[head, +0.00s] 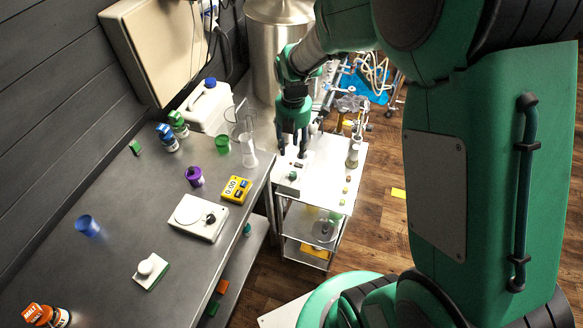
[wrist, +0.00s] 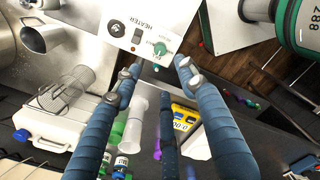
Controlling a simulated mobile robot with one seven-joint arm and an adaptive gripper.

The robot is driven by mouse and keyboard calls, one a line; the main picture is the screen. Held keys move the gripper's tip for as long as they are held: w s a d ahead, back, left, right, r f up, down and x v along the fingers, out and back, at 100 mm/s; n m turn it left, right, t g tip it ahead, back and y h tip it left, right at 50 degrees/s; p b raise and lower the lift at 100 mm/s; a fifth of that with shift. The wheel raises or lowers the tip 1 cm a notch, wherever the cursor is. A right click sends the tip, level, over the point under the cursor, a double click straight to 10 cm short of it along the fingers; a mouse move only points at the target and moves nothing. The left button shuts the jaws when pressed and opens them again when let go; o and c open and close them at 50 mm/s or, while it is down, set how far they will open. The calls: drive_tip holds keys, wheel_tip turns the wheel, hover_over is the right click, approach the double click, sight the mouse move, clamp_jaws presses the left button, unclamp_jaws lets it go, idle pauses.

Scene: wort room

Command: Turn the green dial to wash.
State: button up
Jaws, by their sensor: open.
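The green dial (wrist: 159,48) sits near the edge of a white panel marked HEATER (wrist: 150,18) in the wrist view. A black knob and a dark switch share that panel. Marks around the dial are too small to read, so its setting cannot be told. In the head view, the small green dial (head: 293,175) shows on a white box on the white cart. My gripper (head: 291,150) is above the back of the cart, fingers pointing down. In the wrist view, my gripper (wrist: 158,72) has its blue fingers spread and empty, with the dial just beyond the fingertips, apart from them.
The white cart (head: 325,170) holds a flask (head: 352,155) and small items along its right side. The grey bench (head: 110,200) at left holds a yellow timer (head: 237,189), a scale (head: 198,217), cups and bottles. A steel vessel (head: 265,50) stands behind.

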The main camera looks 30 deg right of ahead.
sight(293, 174)
drive_tip(key=shift+f, duration=0.2)
idle(0.3)
wheel_tip(293, 174, down, 14)
drive_tip(key=b, duration=0.3)
drive_tip(key=shift+r, duration=0.2)
idle(0.4)
clamp_jaws()
